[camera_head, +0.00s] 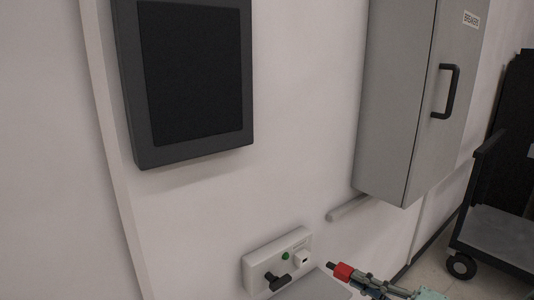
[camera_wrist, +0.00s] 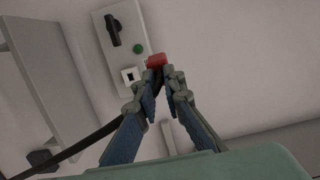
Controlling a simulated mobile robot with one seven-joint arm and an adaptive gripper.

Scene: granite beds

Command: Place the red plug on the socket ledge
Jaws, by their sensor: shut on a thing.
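The red plug (camera_head: 343,271) is in my gripper (camera_head: 360,279), with a dark tip pointing left toward the wall unit. In the wrist view the red plug (camera_wrist: 156,60) shows at the tips of my gripper (camera_wrist: 162,76), whose fingers are closed on it. The pale socket unit (camera_head: 262,263) is on the wall, left of the plug; it has a square white socket (camera_head: 300,258), a green button and a black handle. A grey surface (camera_head: 312,288), apparently the ledge, shows below the unit, partly cut off by the picture edge. The plug appears apart from it.
A grey wall cabinet (camera_head: 395,100) hangs at the upper right, with a pipe (camera_head: 348,208) below it. A dark framed panel (camera_head: 190,80) is above the socket unit. A cart (camera_head: 500,235) stands at the right. A black cable (camera_wrist: 75,148) crosses the wrist view's lower left.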

